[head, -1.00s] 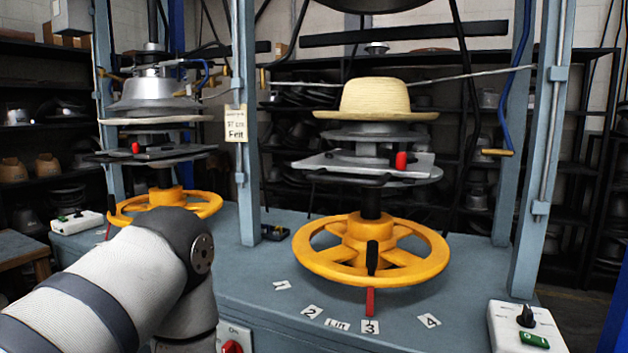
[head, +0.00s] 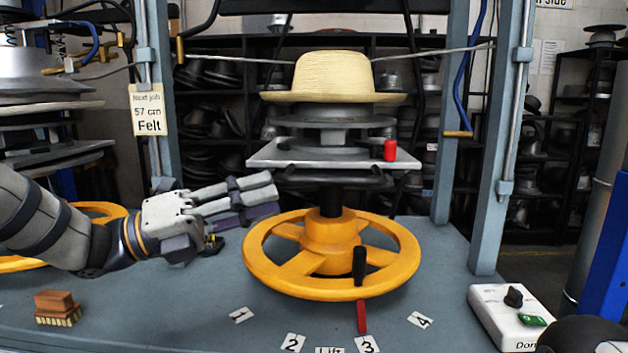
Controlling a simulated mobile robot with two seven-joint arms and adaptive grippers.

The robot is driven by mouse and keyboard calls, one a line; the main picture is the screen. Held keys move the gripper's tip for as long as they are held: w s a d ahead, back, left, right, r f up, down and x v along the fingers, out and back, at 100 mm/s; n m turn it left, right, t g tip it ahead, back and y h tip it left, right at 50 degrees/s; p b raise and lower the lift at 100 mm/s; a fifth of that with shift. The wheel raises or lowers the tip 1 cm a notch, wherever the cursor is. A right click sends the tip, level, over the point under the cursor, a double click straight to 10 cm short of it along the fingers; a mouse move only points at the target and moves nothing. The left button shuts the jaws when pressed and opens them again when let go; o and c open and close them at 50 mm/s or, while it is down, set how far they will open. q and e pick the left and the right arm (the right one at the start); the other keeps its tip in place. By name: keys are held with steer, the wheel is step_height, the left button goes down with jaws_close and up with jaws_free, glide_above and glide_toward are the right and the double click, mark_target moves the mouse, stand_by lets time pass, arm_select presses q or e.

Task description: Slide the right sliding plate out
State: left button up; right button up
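The right sliding plate (head: 270,153) is a flat light-grey metal plate on the right press, below the straw hat (head: 335,75) and its round metal block. A red knob (head: 390,150) stands at the plate's right front corner. My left gripper (head: 274,194) reaches in from the left with its fingers pointing right. It is below the plate's left end and above the left side of the yellow wheel, apart from the red knob. I see nothing held in it; its fingers overlap in this view, so the gap between them is unclear.
The yellow handwheel (head: 398,265) has a black handle (head: 360,266). Blue-grey posts (head: 505,150) flank the press. A white control box (head: 508,318) stands at the front right, a brush (head: 57,308) at the front left. Another press (head: 40,100) stands at the left.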

mark_target(331, 181)
arm_select(q)
steer(key=x, duration=1)
steer(key=shift+d, duration=0.35)
jaws_close()
steer(key=shift+w, duration=0.1)
